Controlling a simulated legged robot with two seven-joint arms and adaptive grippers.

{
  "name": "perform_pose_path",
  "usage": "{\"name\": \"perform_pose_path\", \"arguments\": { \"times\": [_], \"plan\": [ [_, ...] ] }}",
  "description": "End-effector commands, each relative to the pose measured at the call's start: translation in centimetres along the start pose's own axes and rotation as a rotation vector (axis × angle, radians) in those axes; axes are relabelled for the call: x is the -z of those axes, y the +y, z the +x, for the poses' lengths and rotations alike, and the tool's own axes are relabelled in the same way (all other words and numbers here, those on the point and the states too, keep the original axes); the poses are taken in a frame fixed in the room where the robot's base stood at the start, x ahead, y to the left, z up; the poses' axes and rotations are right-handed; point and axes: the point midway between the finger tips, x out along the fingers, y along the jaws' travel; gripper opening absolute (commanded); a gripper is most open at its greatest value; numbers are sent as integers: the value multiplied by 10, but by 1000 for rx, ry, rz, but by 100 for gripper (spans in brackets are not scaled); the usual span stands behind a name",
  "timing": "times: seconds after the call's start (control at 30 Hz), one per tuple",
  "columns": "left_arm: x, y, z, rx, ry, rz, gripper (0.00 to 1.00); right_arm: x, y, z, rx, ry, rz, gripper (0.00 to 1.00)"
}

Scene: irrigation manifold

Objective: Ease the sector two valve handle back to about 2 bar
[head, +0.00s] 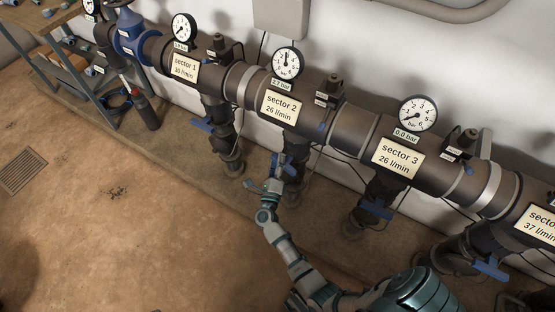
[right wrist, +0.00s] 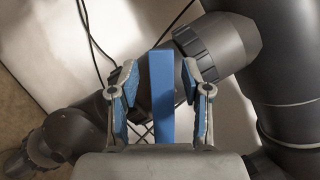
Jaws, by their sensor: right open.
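The sector two valve handle (right wrist: 162,95) is a blue bar. In the right wrist view it stands upright between the two fingers of my right gripper (right wrist: 160,82), with a gap on each side. The gripper is open around it. In the head view my right gripper (head: 274,176) is at the valve below the sector 2 plate (head: 281,107) and partly hides the handle. The sector 2 gauge (head: 286,62) has its needle pointing roughly up; its label (head: 281,85) seems to read 2.2 bar. My left gripper is not in view.
Blue handles of sector 1 (head: 203,125) and sector 3 (head: 376,209) sit on either side. The thick dark manifold pipe (head: 342,124) runs above, with thin cables hanging behind. A red-and-black bottle (head: 146,110) stands by the shelf.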

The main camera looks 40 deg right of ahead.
Motion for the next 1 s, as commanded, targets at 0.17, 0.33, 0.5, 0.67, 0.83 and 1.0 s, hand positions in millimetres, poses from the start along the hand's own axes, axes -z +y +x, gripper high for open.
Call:
{"name": "perform_pose_path", "arguments": {
  "times": [0.17, 0.33, 0.5, 0.67, 0.83, 1.0],
  "plan": [
    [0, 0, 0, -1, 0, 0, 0, 1, 2, -34, -4, 1, 0, 48],
    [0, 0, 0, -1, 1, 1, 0, 1, 2, -72, -5, 2, -2, 48],
    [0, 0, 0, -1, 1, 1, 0, 1, 2, -100, -3, 2, -1, 48],
    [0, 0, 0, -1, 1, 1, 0, 1, 2, -112, -3, 1, -1, 48],
    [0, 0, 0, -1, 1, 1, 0, 1, 2, -113, -2, 2, -1, 48],
    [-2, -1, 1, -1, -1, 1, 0, 1, 2, -113, -2, 1, -1, 48]
  ]
}}
